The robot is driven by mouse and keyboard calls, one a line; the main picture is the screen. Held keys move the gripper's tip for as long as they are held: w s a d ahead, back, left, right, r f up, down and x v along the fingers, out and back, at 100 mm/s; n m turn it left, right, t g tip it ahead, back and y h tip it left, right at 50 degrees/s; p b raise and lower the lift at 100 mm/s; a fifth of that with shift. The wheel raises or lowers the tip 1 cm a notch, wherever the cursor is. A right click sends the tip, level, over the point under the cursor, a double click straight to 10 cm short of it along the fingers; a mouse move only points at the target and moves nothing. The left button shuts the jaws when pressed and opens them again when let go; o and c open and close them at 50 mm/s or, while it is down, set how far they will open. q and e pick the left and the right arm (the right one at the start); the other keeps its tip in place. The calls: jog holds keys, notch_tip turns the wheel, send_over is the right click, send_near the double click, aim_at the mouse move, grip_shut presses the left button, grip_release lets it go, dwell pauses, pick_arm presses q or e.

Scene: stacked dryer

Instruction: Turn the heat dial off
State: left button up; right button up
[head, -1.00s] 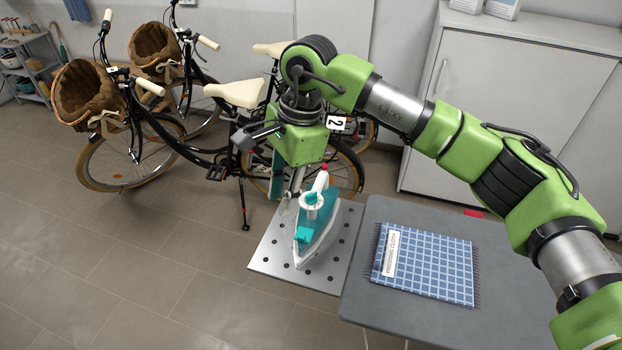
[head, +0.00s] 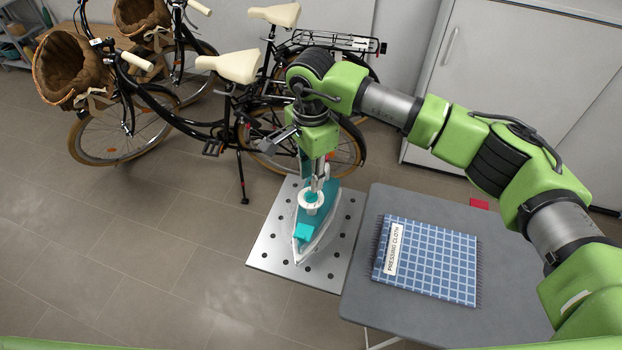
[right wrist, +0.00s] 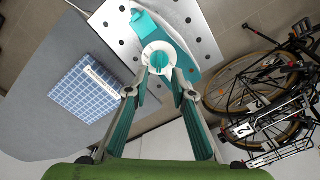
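The teal and white iron (head: 312,223) lies flat on the perforated metal rest (head: 267,250) at the left end of the ironing board. Its round white dial with a teal centre (head: 311,201) faces up. In the right wrist view the dial (right wrist: 158,57) is just beyond my fingertips, at the top middle. My right gripper (right wrist: 158,88) is open and empty, its two teal-padded fingers apart and pointing at the dial from above. In the head view my right gripper (head: 316,182) covers the rear part of the iron. I cannot tell whether the fingers touch the dial. My left gripper is not in view.
A blue checked pressing cloth (head: 428,262) lies on the grey board (head: 375,308), right of the rest. A red piece (head: 479,204) is near the board's far edge. Bicycles (head: 215,135) stand behind, and a white cabinet (head: 500,85) is back right. The floor at left is clear.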

aim_at(311, 192)
jog(key=f+p, duration=0.1)
jog(key=f, duration=0.3)
jog(key=shift+s, duration=0.2)
jog(key=shift+w+f, duration=0.15)
jog(key=shift+f, duration=0.15)
grip_shut()
